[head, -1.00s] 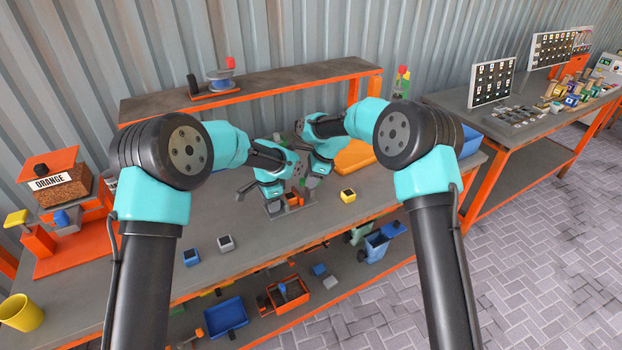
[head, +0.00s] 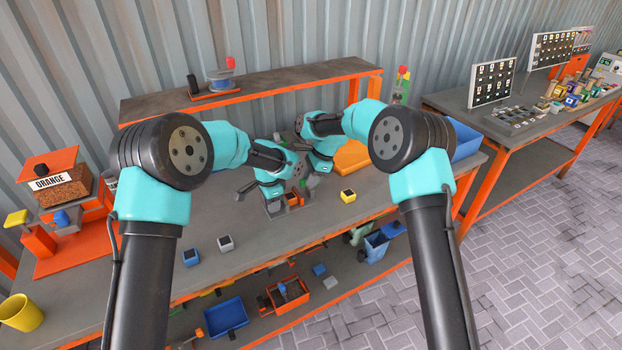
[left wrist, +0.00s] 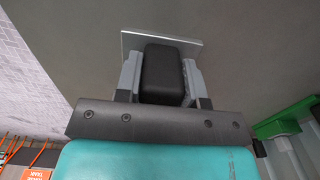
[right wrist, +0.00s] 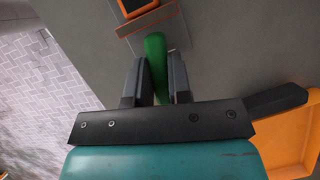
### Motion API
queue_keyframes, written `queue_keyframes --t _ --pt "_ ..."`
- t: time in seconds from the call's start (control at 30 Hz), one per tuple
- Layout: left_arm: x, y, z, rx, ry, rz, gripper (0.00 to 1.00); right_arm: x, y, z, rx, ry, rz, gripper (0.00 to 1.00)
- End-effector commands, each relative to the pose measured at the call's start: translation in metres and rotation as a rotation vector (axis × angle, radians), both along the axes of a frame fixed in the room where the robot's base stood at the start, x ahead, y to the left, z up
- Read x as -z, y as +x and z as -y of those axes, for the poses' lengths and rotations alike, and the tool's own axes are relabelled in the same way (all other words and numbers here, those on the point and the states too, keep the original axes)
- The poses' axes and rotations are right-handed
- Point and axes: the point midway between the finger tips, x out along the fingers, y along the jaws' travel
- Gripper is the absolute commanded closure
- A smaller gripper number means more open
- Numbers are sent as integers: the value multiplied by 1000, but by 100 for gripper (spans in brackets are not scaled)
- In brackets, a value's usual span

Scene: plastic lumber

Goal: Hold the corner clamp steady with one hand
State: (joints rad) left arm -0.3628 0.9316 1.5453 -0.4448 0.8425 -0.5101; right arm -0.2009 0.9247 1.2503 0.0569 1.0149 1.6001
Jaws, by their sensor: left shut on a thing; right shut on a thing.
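The corner clamp (head: 276,207) seems to be the grey-plated fixture on the bench, largely hidden behind my grippers in the head view. My left gripper (left wrist: 163,75) is shut on a black block (left wrist: 162,70), with a grey plate (left wrist: 190,42) just beyond it. My right gripper (right wrist: 154,78) is shut on a green handle (right wrist: 155,58), which rises beside a grey plate and an orange part (right wrist: 138,8). In the head view an orange piece (head: 293,198) sits at the fixture. Both grippers are close together there, the left one lower.
A yellow block (head: 348,196) sits right of the fixture. Two small blocks, blue-topped (head: 191,257) and grey (head: 225,243), sit at the bench's front left. A raised shelf (head: 250,88) runs along the back.

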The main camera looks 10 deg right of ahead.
Motion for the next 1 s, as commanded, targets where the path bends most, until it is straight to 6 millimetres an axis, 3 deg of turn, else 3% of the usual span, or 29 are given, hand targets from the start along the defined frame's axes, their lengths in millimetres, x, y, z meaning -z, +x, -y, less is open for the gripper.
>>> queue_keyframes --t 1.0 --pt "0 0 0 1 0 0 100 2 3 -2 -947 -1 -1 100"
